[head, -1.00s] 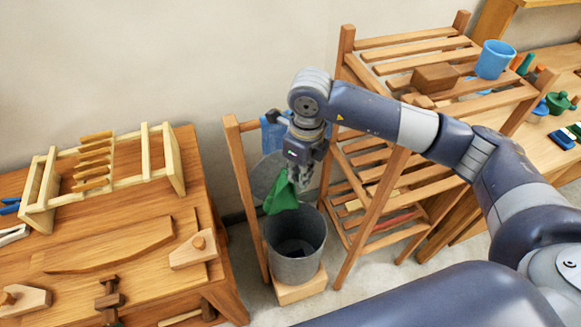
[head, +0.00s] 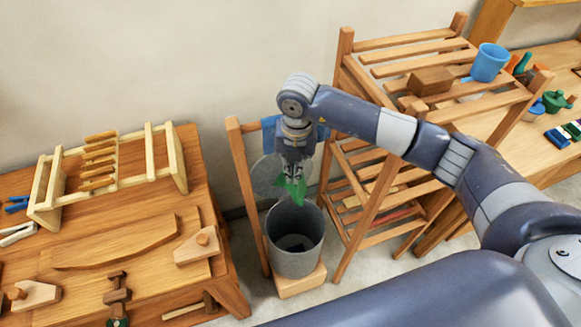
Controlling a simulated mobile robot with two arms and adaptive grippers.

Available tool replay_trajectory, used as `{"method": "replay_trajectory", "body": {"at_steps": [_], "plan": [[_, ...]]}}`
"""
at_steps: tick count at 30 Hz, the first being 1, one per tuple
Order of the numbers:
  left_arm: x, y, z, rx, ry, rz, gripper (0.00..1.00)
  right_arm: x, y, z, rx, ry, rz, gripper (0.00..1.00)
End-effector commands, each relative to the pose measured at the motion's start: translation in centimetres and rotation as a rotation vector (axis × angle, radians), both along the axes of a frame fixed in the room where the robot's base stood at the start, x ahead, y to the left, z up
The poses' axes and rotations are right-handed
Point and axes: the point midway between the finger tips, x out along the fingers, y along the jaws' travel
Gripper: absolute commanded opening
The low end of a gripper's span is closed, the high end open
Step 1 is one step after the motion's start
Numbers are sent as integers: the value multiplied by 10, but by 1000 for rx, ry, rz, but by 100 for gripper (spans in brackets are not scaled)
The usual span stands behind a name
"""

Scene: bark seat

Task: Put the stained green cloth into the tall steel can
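The green cloth (head: 297,190) hangs from my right gripper (head: 293,176), which is shut on it. The cloth is above the mouth of the tall steel can (head: 296,255), near its back rim. The can is grey, open at the top, and stands upright on a small wooden block. Something dark lies inside the can. A round grey lid (head: 266,176) stands behind the can, partly hidden by the gripper. Stains on the cloth are too small to make out. My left gripper is not in view.
A wooden slatted rack (head: 366,205) stands close on the can's right, with a blue cup (head: 490,62) and a brown block (head: 431,80) on top. A workbench (head: 130,235) with a wooden frame and tools stands on the left. A wooden post (head: 246,200) rises beside the can.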

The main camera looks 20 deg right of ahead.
Motion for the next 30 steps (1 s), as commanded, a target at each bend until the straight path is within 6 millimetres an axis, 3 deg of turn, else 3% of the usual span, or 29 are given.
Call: {"method": "replay_trajectory", "body": {"at_steps": [30], "plan": [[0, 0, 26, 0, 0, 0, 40, 12, 3, -16, -10, 35, -884, 0]]}}
